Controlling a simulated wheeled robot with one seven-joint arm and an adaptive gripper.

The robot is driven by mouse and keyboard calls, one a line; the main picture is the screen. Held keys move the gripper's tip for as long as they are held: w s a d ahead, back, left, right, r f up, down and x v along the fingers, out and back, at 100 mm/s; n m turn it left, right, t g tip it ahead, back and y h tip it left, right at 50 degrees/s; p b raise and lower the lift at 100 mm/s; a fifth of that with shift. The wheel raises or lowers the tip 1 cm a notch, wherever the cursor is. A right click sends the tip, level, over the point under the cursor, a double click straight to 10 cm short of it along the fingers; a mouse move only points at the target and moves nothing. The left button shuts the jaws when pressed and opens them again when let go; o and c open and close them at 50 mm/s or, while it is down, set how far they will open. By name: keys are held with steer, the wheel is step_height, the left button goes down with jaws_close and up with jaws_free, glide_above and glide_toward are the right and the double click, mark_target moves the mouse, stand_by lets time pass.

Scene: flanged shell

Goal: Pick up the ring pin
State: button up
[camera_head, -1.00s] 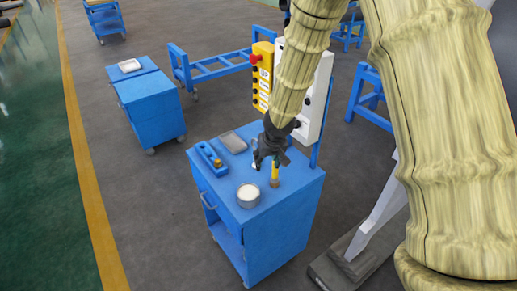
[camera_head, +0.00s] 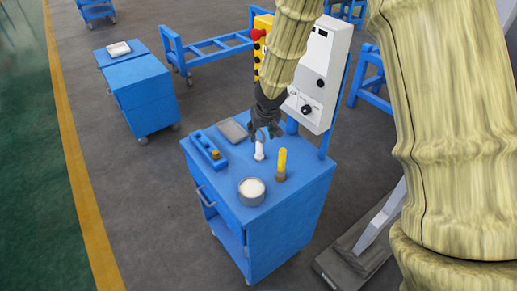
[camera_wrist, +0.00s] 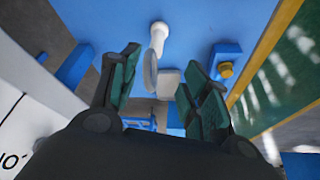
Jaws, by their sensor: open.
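A white pin (camera_head: 259,150) stands on the blue cart top, just below my gripper (camera_head: 266,132); I take it to be the ring pin. In the wrist view the white pin (camera_wrist: 159,38) shows ahead of the gap between my fingers, with a pale ring-like round piece (camera_wrist: 150,72) by its narrow end. I cannot tell whether that piece is joined to it. My gripper (camera_wrist: 162,85) is open, its two teal-padded fingers apart and nothing held between them. Part of the pin's top is close to the fingers in the head view.
A white control box (camera_head: 321,75) rises behind.

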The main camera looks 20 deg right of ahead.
mark_target(260, 140)
steer(key=shift+b+x, duration=0.4)
steer(key=shift+x, duration=2.95)
steer(key=shift+w+d+f, duration=0.15)
steer(key=shift+w+f, duration=0.35)
steer(key=shift+f, duration=0.25)
steer(key=shift+w+d+f, duration=0.15)
steer(key=shift+w+f, duration=0.3)
steer(key=shift+f, duration=0.25)
steer(key=shift+w+d+f, duration=0.15)
steer(key=shift+w+f, duration=0.35)
steer(key=shift+f, duration=0.25)
jaws_close()
